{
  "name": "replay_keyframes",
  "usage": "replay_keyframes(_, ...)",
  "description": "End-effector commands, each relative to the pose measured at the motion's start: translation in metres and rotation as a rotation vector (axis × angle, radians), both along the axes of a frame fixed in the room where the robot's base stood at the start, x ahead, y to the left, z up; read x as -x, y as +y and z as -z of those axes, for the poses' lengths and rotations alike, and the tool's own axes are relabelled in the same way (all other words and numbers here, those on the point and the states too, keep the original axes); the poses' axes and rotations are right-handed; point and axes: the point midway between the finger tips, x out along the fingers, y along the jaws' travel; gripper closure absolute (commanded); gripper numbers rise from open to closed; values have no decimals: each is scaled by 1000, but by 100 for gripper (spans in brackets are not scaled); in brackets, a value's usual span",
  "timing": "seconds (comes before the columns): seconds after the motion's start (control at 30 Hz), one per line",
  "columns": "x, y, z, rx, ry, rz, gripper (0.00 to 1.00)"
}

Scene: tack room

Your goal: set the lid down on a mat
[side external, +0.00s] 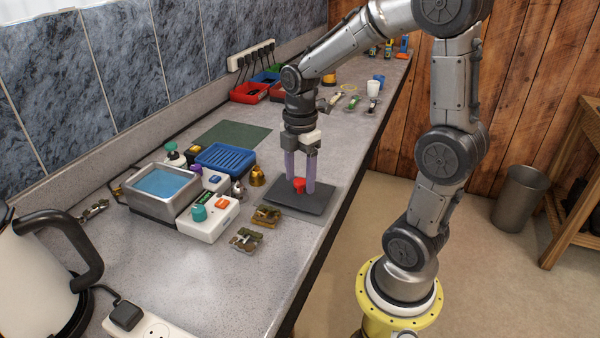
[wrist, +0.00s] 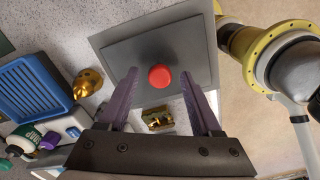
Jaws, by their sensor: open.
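A small red lid (side external: 299,185) rests on a dark grey mat (side external: 312,201) near the front edge of the counter. In the wrist view the round red lid (wrist: 160,77) lies on the grey mat (wrist: 120,55), between the fingertips in the picture. My gripper (side external: 300,188) points down over the mat, one purple finger on each side of the lid. In the wrist view my gripper (wrist: 175,85) is open, with a gap between each finger and the lid. A green mat (side external: 232,136) lies flat farther back on the counter.
A blue ribbed tray (side external: 225,158), a gold bell (side external: 257,176), a white control box (side external: 208,217) and a water bath (side external: 163,190) crowd the left of the mat. A kettle (side external: 40,270) stands at the left.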

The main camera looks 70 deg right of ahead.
Motion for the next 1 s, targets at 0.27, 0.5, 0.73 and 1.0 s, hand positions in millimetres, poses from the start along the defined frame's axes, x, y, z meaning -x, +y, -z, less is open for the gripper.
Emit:
replay_keyframes(0.27, -1, -1, -28, 2, -6, 0, 34)
replay_keyframes(0.5, -1, -1, -78, 3, -5, 0, 34)
replay_keyframes(0.73, -1, 0, -113, 2, -1, 0, 34)
replay_keyframes(1.0, 8, 12, -125, 12, -36, 82, 34)
